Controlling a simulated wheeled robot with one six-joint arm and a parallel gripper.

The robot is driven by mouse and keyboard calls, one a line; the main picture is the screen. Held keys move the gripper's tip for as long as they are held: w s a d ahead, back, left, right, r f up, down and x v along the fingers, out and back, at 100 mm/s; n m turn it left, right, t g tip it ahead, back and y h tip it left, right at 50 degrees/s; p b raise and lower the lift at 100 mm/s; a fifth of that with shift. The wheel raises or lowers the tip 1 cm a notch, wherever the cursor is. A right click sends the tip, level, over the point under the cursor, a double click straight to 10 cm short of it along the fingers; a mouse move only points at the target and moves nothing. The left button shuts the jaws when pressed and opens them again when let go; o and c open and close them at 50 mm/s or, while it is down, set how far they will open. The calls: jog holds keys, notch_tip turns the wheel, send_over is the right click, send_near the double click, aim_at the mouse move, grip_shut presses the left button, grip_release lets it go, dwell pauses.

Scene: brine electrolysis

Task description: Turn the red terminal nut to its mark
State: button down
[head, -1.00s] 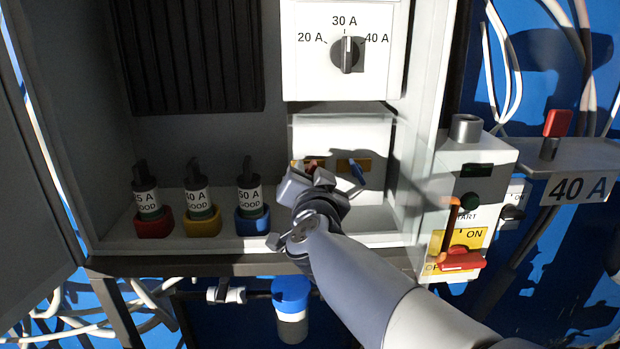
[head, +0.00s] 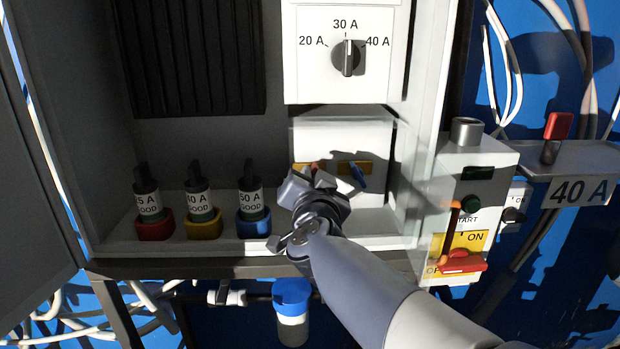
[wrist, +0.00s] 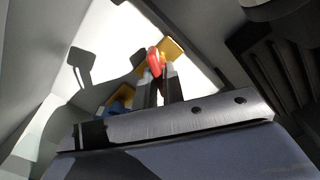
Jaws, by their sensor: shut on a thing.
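The red terminal nut (wrist: 155,60) stands out from a yellow plate (wrist: 171,49) on a white block inside the cabinet. In the wrist view the two fingers of my gripper (wrist: 160,84) are closed around the nut, whose red end shows between and past the tips. In the head view my gripper (head: 312,179) covers most of the nut, and only a bit of red shows above it. The blue terminal nut (head: 357,175) sits on its own yellow plate (head: 346,167) just to the right. The mark for the red nut cannot be made out.
Several labelled fuses stand in coloured bases at the left, one in a blue base (head: 253,224). The rotary dial (head: 346,58) is above. The cabinet's right wall (head: 425,130) is close to my arm. A switch box (head: 475,190) with a red lever stands outside.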

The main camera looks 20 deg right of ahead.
jog(key=shift+m, duration=0.3)
jog(key=m+b, duration=0.1)
jog(key=m, duration=0.4)
jog(key=shift+d+f+m+b, duration=0.1)
jog(key=shift+f+m+b, duration=0.1)
jog(key=shift+m+b, duration=0.2)
jog(key=m+b, duration=0.1)
jog(key=m, duration=0.4)
jog(key=shift+m+b, duration=0.3)
jog(key=c, duration=1.5)
grip_release()
